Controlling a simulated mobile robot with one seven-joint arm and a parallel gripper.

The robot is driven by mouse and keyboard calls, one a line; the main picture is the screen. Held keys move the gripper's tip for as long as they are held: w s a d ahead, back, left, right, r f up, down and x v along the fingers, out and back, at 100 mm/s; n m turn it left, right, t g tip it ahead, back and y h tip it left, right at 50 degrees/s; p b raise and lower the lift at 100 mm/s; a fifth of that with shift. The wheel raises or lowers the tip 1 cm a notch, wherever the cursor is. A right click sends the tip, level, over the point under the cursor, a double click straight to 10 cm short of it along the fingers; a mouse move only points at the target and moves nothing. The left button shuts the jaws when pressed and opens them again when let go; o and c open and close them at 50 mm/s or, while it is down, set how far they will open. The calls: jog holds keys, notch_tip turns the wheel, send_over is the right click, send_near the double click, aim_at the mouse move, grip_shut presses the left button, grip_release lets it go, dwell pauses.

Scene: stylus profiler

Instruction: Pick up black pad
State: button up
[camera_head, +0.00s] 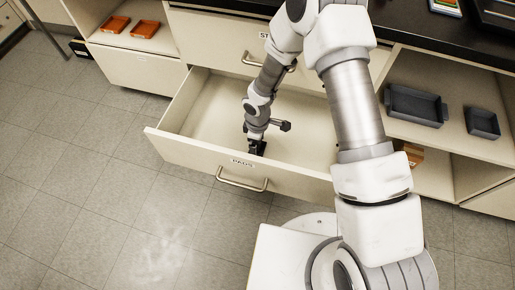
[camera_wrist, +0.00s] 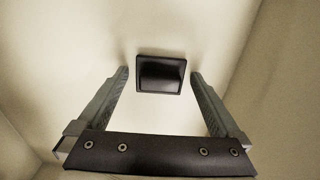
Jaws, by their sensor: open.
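The black pad (camera_wrist: 160,76) is a small dark rectangle with a raised rim. In the wrist view it lies flat on the pale floor of the open drawer. My gripper (camera_wrist: 160,78) is open, with one finger on each side of the pad and gaps between the fingers and its edges. I cannot tell how far the fingertips are above the drawer floor. In the head view my gripper (camera_head: 257,148) reaches down inside the drawer (camera_head: 205,107) near its front panel. The pad cannot be made out there apart from the dark gripper.
The drawer front has a label and a metal handle (camera_head: 241,184). Its walls surround my gripper closely at the front. Grey trays (camera_head: 415,105) stand on the right shelf, orange trays (camera_head: 116,25) on the left shelf. A black countertop (camera_head: 445,45) lies above.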

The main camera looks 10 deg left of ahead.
jog(key=c, duration=1.3)
jog(key=shift+r, duration=0.1)
notch_tip(320, 180, up, 4)
jog(key=shift+f+p, duration=0.1)
jog(key=shift+p, duration=0.9)
jog(key=s+d+r+p, duration=0.3)
jog(key=d+r, duration=0.4)
jog(key=d, duration=0.4)
jog(key=shift+s, duration=0.45)
jog(key=o, duration=0.7)
grip_shut()
jog(key=shift+r, duration=0.1)
